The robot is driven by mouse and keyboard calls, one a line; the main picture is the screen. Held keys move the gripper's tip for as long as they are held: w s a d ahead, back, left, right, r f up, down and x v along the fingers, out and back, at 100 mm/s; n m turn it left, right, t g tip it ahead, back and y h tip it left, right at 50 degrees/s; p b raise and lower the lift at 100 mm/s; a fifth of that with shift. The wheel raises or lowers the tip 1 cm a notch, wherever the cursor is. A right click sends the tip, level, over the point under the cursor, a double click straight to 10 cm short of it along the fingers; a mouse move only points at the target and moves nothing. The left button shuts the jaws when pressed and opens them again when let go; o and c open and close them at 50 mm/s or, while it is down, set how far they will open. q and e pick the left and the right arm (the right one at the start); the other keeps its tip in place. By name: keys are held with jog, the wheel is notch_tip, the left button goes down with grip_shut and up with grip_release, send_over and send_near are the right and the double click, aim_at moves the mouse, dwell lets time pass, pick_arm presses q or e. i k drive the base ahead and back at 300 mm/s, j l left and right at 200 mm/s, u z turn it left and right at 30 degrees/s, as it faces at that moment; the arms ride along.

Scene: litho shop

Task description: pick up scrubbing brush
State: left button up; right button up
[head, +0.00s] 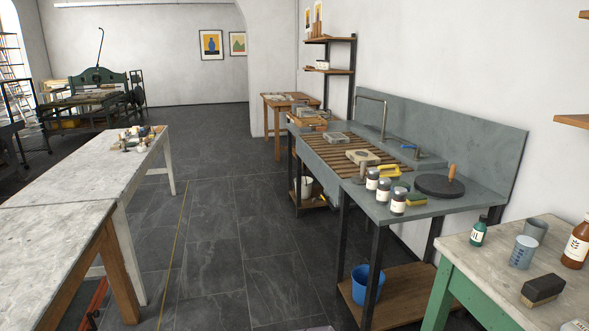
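No gripper of mine shows in the head view. A block with a dark upper part and a tan lower part (543,288) lies on the worktable with green legs at the right; it may be the scrubbing brush, but bristles cannot be made out. A yellow-handled tool (388,171) and a yellow-and-green item (416,200) lie on the grey sink counter (432,207); I cannot tell whether either is a brush.
A green bottle (478,232), a measuring cup (523,252) and a brown bottle (577,243) stand near the block. Several labelled jars (398,202) and a round black slab (439,186) are on the counter. A blue bucket (367,284) sits below. The central floor (225,230) is clear.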

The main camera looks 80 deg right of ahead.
aim_at(391, 174)
jog(key=l+z, duration=0.1)
jog(key=z, duration=4.1)
jog(key=i+j+z, duration=0.15)
jog(key=j+z, duration=0.2)
jog(key=i+j+z, duration=0.1)
jog(key=j+z, duration=0.6)
jog(key=i+j, duration=0.05)
